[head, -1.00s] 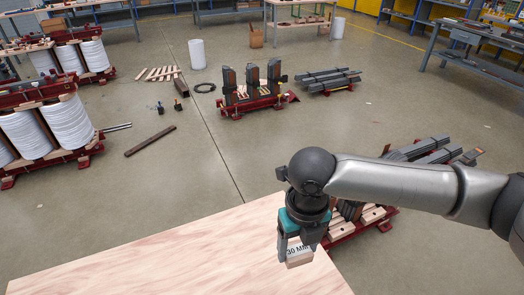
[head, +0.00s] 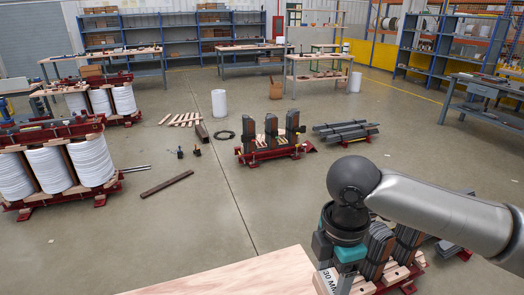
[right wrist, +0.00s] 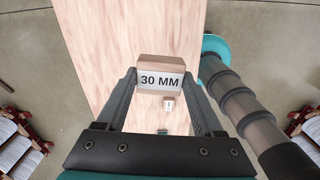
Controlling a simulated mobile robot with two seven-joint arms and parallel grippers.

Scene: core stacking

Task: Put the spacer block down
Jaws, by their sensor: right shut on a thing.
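The spacer block is a pale wooden block with a white "30 MM" label (right wrist: 161,75). It also shows at the bottom edge of the head view (head: 328,284), partly cut off. My right gripper (right wrist: 160,82) is shut on it, one finger at each side. The block is over the pale wooden tabletop (right wrist: 105,60). I cannot tell how large the gap under it is. In the head view my right gripper (head: 335,268) points down at the table's right edge. My left gripper is not in the head view.
The visible tabletop (head: 240,278) is bare in the head view. A red-based core stack (head: 385,260) stands just beyond my right gripper. Another core frame (head: 270,145) stands farther off on the floor.

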